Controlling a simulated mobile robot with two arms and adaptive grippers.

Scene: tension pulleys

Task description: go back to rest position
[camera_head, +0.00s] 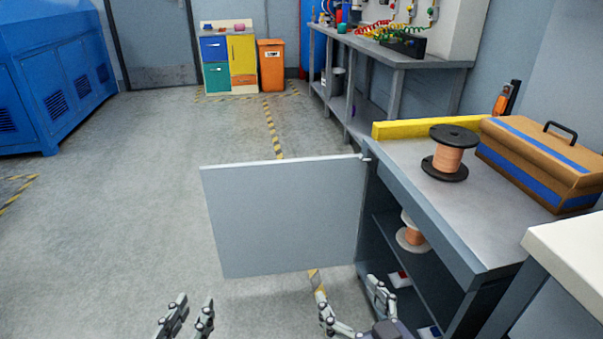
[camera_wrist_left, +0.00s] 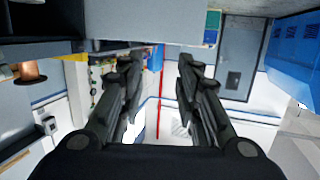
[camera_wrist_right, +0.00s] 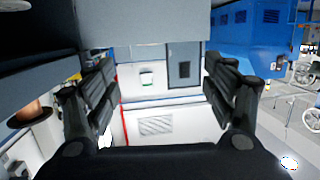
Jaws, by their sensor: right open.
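My left gripper (camera_head: 187,316) is at the bottom of the head view, left of centre, with its fingers apart and nothing between them. In the left wrist view its two fingers (camera_wrist_left: 160,90) are also apart and empty. My right gripper (camera_head: 350,305) is at the bottom centre, in front of the open cabinet, with its fingers spread and empty. The right wrist view shows its fingers (camera_wrist_right: 160,95) wide apart with nothing between them. Neither gripper visibly touches anything.
A grey cabinet door (camera_head: 285,215) stands open just beyond my grippers. The workbench (camera_head: 400,160) holds a black-ended copper spool (camera_head: 449,153) and a toolbox (camera_head: 537,160). Another copper spool (camera_head: 411,236) sits on the shelf inside. The floor (camera_head: 130,200) to the left is clear.

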